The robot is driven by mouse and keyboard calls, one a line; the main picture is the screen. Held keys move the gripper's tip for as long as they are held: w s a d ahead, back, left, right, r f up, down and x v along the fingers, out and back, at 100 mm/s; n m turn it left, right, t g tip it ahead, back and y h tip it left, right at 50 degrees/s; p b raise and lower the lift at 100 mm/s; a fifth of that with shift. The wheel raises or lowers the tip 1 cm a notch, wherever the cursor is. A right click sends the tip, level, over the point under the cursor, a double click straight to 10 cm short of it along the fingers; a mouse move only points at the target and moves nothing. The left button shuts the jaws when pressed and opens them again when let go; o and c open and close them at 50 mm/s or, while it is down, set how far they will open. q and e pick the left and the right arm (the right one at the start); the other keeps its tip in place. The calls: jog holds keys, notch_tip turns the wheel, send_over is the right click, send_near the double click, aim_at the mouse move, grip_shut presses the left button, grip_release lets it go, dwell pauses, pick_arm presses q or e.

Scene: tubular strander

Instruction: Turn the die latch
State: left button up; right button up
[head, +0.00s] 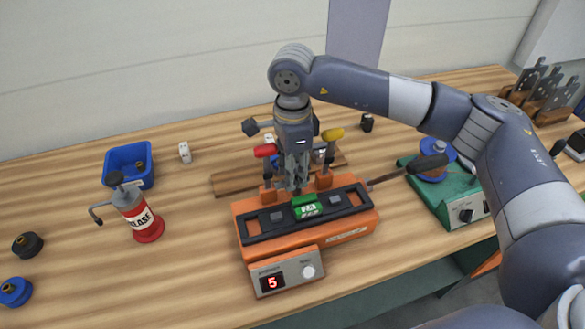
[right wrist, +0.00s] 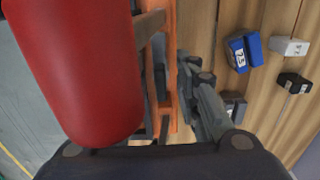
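The orange machine (head: 345,238) stands mid-table with a black top rail, a green block (head: 306,206) in it and orange posts behind. My right gripper (head: 296,184) points down between the two handles, above the machine's back edge. In the right wrist view the red handle (right wrist: 75,65) fills the left side, very close, and hides part of the gripper. One dark finger shows right of the orange machine side (right wrist: 172,60). My left gripper is out of view.
A control box (head: 285,274) showing 5 sits in front. A red grease pump (head: 140,217) and a blue bin (head: 129,163) stand left. A green unit with a blue spool (head: 434,172) stands right. Small labelled blocks (right wrist: 245,52) lie behind.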

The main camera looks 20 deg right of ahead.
grip_shut()
jog(key=n+b, duration=0.1)
jog(key=b, duration=0.1)
jog(key=n+b, duration=0.2)
jog(key=shift+s+f+b, duration=0.1)
jog(key=shift+f+b, duration=0.15)
jog(key=shift+b, duration=0.05)
jog(key=shift+s+r+n+b, duration=0.1)
jog(key=shift+r+n+b, duration=0.15)
jog(key=shift+n+b, duration=0.4)
grip_release()
